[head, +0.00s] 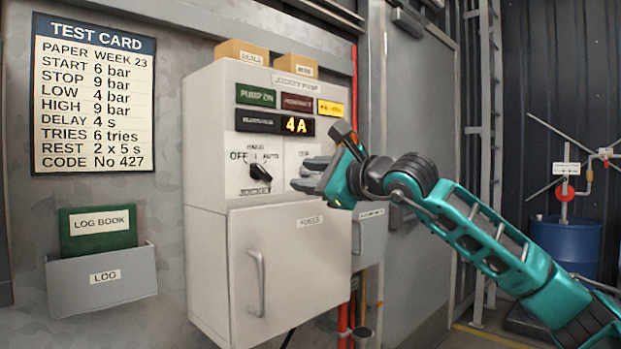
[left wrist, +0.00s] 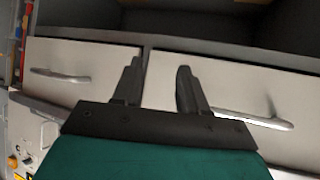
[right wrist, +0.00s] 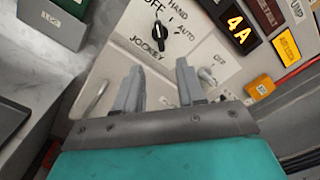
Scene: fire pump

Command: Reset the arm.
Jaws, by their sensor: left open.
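My right arm reaches in from the right in the head view. Its gripper (head: 311,173) is in front of the right part of the grey jockey pump panel (head: 205,150). In the right wrist view its fingers (right wrist: 158,80) are apart with nothing between them. The black selector knob (head: 260,172), marked OFF, HAND and AUTO, is to the left of the fingers; it also shows in the right wrist view (right wrist: 159,38). A second switch (right wrist: 207,74) is near the right finger. My left gripper (left wrist: 157,85) is open and empty in front of pale drawers (left wrist: 85,65); the head view does not show it.
A display (head: 297,125) reads 4A and an amber light (head: 330,108) is lit. Below is a cabinet door (head: 290,270) with a handle. A test card (head: 93,95) and log holder (head: 102,282) are on the left wall. A blue drum (head: 567,245) stands right.

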